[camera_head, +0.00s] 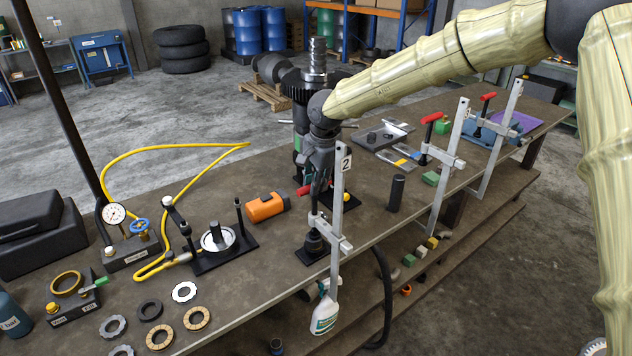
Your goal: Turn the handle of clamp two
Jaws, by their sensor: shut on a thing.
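Clamp two (337,215) is the grey bar clamp with a "2" label, standing upright at the table's front edge in the middle of the head view. Its red handle (304,190) shows only in part, left of the bar. My gripper (318,188) points down beside the bar and is shut on this handle. The fingers hide most of the handle. Below it, the clamp's lower arm and screw (316,240) stand over a dark base plate.
Two similar clamps with red handles (432,117) (488,96) stand farther right along the edge. A dark cylinder (396,192) is right of clamp two. An orange tool (267,207) and a black fixture (222,250) lie left. A geared shaft (317,85) rises behind my gripper.

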